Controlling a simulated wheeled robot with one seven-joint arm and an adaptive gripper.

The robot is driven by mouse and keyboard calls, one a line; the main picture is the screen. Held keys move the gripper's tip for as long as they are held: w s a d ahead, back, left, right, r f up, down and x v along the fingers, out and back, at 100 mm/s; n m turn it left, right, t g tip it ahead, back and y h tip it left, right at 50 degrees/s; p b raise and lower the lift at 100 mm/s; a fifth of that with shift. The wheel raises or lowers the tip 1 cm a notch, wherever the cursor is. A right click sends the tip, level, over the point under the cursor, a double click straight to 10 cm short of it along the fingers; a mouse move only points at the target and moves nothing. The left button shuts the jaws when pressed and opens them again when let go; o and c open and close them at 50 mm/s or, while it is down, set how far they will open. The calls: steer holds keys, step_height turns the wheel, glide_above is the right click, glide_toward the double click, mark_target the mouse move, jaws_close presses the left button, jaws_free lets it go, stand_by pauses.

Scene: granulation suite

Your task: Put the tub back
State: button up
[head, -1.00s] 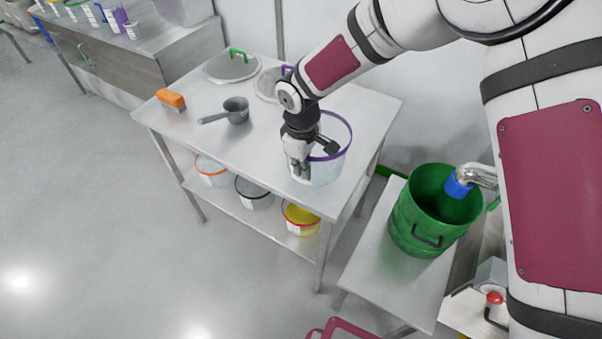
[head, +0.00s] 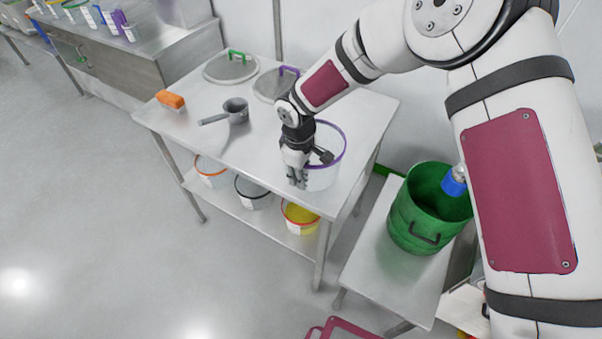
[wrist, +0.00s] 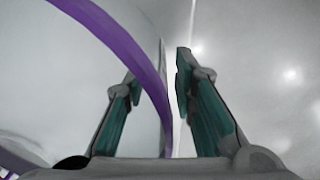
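The tub with a purple rim (head: 344,150) stands at the right front part of the steel table, its whitish wall partly hidden by my gripper. My gripper (head: 311,170) is at the tub's near left rim, pointing down, with its fingers spread. In the wrist view my gripper (wrist: 158,85) shows a gap between its fingers, and the purple rim (wrist: 135,65) passes through that gap. One finger is on the inner side of the rim and the other outside. I see no finger clearly pressing on the wall. The tub's contents are hidden.
On the table (head: 190,135) are a grey scoop (head: 236,110), an orange brush (head: 171,99), a green-handled lid (head: 230,68) and a purple-handled lid (head: 272,88). Several tubs, including a yellow one (head: 300,220), sit on the lower shelf. A green bin (head: 415,225) stands on a bench at right.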

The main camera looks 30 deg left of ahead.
steer(key=shift+r, duration=0.1)
step_height(320, 180, up, 12)
steer(key=b, duration=0.1)
steer(key=shift+s+b, duration=0.3)
steer(key=shift+s, duration=0.1)
steer(key=w+d+r+m+t, duration=0.1)
steer(key=d+r+m, duration=0.3)
steer(key=d+r, duration=0.65)
steer(key=d+r+m+t, duration=0.1)
steer(key=d+r+m, duration=0.2)
steer(key=d+r, duration=0.7)
steer(key=s+d+r+m+t, duration=0.1)
steer(key=s+d+m, duration=0.4)
steer(key=s+d, duration=0.3)
steer(key=s+d+r+m+t, duration=0.1)
steer(key=s+d+m, duration=0.4)
steer(key=d, duration=0.8)
steer(key=s, duration=0.3)
steer(key=shift+s+r+t, duration=0.2)
steer(key=shift+s+t, duration=0.05)
steer(key=shift+t, duration=0.15)
